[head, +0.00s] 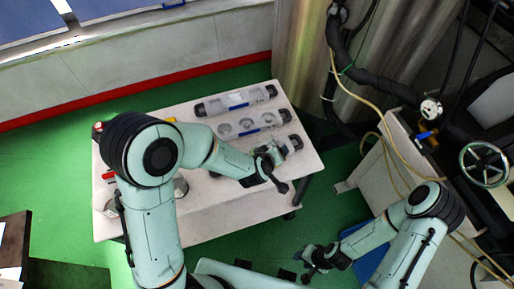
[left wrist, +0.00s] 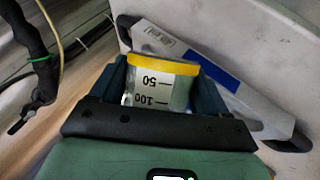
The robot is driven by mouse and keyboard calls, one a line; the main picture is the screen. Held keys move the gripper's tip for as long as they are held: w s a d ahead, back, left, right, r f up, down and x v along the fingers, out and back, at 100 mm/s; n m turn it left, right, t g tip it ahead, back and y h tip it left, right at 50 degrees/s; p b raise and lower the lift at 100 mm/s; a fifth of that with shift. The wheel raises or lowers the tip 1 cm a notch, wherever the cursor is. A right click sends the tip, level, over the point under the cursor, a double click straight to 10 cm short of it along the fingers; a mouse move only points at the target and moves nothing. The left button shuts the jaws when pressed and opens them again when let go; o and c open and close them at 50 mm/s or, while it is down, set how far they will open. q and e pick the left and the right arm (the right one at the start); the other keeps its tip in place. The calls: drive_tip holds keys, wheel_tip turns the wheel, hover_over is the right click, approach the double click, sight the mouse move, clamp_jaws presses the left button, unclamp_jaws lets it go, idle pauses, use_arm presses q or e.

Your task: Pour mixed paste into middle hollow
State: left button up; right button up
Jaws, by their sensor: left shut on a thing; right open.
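My left gripper (head: 274,164) is over the right part of the white table. In the left wrist view it is shut on a clear beaker (left wrist: 160,92) with a yellow rim and marks 50 and 100, which read upside down. The paste inside cannot be made out. A mould (head: 256,126) with three round hollows lies on the table beyond the gripper; its middle hollow (head: 246,124) looks pale. A white bar-shaped piece with a dark handle (left wrist: 290,143) shows behind the beaker. My right gripper (head: 308,270) is open and low, off the table's front right.
Another mould (head: 236,101) lies at the back of the white table (head: 215,215). My left arm hides much of the table's left side, where glass vessels partly show. A steel machine with hoses and a handwheel (head: 484,164) stands at right.

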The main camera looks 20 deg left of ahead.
use_arm(q)
drive_tip(key=shift+s, duration=0.35)
use_arm(e)
drive_tip(key=shift+s+f, duration=0.1)
drive_tip(key=shift+s, duration=0.2)
use_arm(q)
drive_tip(key=shift+w, duration=0.15)
use_arm(e)
drive_tip(key=shift+s+f, duration=0.2)
drive_tip(key=shift+f, duration=0.05)
use_arm(q)
drive_tip(key=shift+b, duration=0.35)
use_arm(e)
drive_tip(key=shift+f, duration=0.1)
use_arm(q)
drive_tip(key=shift+h, duration=0.4)
use_arm(e)
drive_tip(key=shift+s+f, duration=0.25)
drive_tip(key=shift+w, duration=0.1)
use_arm(q)
drive_tip(key=shift+n, duration=0.3)
